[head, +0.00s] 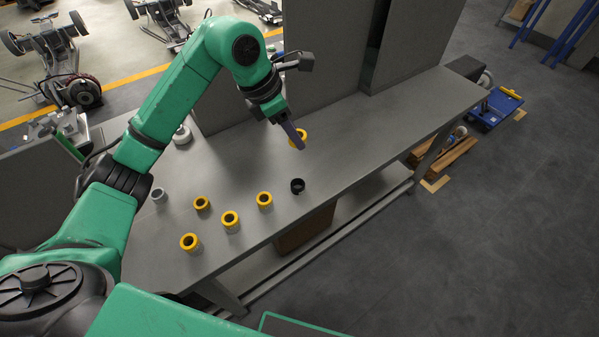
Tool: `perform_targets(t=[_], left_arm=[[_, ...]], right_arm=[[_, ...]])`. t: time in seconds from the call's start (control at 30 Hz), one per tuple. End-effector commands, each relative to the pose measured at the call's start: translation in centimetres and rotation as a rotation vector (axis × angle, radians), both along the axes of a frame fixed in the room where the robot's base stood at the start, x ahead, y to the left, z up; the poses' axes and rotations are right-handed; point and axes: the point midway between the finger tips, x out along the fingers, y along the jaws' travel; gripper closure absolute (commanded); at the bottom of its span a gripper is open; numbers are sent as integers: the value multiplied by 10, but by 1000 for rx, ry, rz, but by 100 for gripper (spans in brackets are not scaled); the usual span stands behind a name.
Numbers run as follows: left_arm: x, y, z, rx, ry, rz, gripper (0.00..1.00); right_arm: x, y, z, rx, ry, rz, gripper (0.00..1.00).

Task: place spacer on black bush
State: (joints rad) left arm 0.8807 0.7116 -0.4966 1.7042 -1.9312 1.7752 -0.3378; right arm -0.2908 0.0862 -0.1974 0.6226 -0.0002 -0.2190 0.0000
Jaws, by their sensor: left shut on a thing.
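The black bush (298,186) stands upright on the grey bench near its front edge, with its top open and bare. My left gripper (296,141) is shut on a yellow ring, the spacer (303,133). It holds the spacer above the bench, a little behind the black bush and apart from it. The fingers hide part of the spacer. My right gripper does not show.
Several yellow-topped pieces (231,220) stand left of the black bush. A plain grey ring (159,195) and a pale round part (182,134) are farther left. A grey panel (330,60) rises behind the bench (400,110); the bench's right side is clear.

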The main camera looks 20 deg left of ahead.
Motion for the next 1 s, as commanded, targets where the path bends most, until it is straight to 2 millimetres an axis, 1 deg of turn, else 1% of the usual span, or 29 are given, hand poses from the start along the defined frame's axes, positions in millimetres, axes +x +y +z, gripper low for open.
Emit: perform_targets(t=[0.03,0.1,0.17,0.2,0.3,0.43,0.6,0.67,0.83,1.0], left_arm=[[-2,0,-17,1,9,0,100],[-2,0,-40,0,8,0,100],[-2,0,-59,-1,8,0,100],[-2,0,-72,0,7,0,100],[-2,0,-98,-1,5,0,100],[-1,0,-117,-1,2,0,100],[-1,0,-147,0,2,-1,100],[0,0,-150,-1,-1,0,100],[0,0,-151,0,-2,-1,100],[1,0,-157,1,-3,-1,100]], right_arm=[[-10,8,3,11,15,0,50],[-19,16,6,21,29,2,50],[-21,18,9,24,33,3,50],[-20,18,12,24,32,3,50],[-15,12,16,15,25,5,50],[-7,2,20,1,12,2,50],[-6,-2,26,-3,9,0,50],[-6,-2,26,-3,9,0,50],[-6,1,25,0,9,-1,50],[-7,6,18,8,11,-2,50]])
